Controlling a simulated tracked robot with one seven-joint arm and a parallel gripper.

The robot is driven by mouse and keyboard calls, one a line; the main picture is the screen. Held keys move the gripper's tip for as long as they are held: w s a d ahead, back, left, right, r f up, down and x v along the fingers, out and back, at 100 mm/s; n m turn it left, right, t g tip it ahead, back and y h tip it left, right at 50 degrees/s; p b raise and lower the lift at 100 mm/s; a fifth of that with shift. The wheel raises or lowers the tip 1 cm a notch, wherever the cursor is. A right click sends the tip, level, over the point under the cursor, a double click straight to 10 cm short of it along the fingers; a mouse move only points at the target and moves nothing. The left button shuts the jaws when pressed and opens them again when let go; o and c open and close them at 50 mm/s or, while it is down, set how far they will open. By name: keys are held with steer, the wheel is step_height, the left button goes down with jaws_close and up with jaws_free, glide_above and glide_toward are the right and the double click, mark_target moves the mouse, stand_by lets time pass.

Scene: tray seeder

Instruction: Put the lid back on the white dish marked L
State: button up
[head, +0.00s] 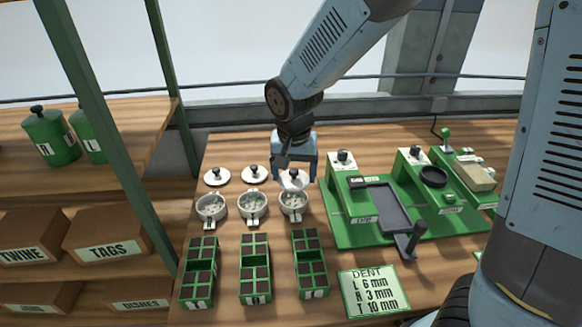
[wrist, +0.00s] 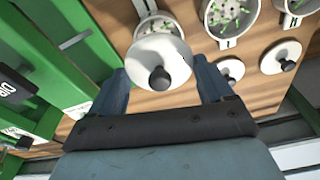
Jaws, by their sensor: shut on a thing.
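My gripper (head: 293,174) is shut on a white lid (head: 291,184) with a dark knob. In the wrist view the lid (wrist: 150,50) lies between the two fingers. It overlaps part of the rightmost white dish (head: 291,203), which also shows in the wrist view (wrist: 143,9) with green bits inside. I cannot tell whether lid and dish touch. Two more white dishes, the middle one (head: 252,217) and the left one (head: 211,222), stand open with contents showing. The letters on the dishes are too small to read.
Two other lids, left (head: 217,177) and middle (head: 254,174), lie behind their dishes. Green seed trays (head: 255,250) stand in front. A green seeder machine (head: 345,238) is close on the right. A DENT card (head: 367,292) lies at the front. Shelves stand left.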

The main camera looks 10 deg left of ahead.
steer(key=shift+f, duration=2.45)
steer(key=shift+f, duration=0.1)
stand_by(0.6)
steer(key=o, duration=0.9)
steer(key=shift+w+r, duration=0.1)
steer(key=shift+r, duration=3.4)
steer(key=shift+c, duration=0.2)
jaws_close()
